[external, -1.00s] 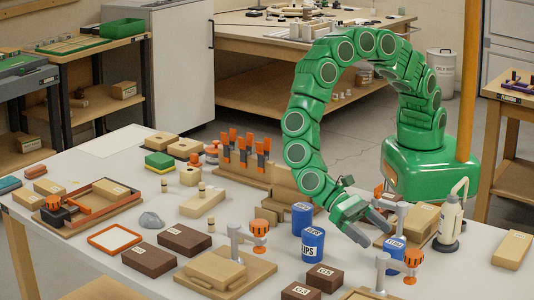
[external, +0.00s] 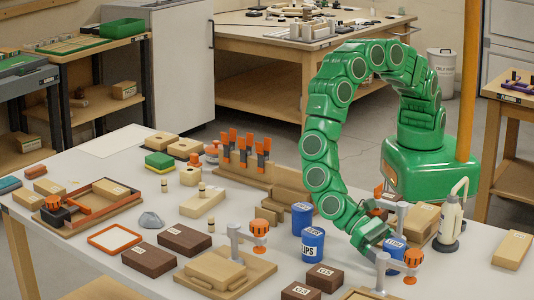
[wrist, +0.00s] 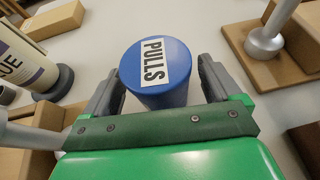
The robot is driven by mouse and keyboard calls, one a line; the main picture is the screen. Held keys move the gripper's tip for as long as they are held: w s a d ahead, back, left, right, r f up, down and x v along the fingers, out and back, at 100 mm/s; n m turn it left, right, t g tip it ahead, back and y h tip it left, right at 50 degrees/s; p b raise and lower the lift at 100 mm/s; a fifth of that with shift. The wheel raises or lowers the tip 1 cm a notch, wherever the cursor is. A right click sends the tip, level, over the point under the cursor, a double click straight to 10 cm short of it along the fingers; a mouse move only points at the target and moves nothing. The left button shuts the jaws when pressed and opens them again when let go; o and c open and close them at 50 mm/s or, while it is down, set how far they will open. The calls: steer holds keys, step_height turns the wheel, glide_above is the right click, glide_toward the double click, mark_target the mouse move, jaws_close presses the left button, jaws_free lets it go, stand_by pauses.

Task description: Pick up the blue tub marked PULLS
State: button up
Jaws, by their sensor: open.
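The blue tub marked PULLS (wrist: 158,75) stands upright on the bench, its white label on the lid facing up in the wrist view. In the external view the tub (external: 396,246) is at the right, partly hidden by my arm. My gripper (wrist: 160,88) is open, with one finger on each side of the tub in the wrist view. I cannot tell whether either finger touches it. In the external view my gripper (external: 380,246) reaches down beside the tub, and its fingertips are mostly hidden.
Two other blue tubs (external: 312,245) (external: 302,216) stand to the left. A glue bottle (external: 449,222) stands to the right. Clamps on wooden boards are close by: one has an orange knob (external: 413,258), another (external: 259,230) is left. Dark brown boxes (external: 324,278) lie in front.

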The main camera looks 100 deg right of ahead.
steer(key=shift+s+a, duration=0.1)
steer(key=c, duration=1.2)
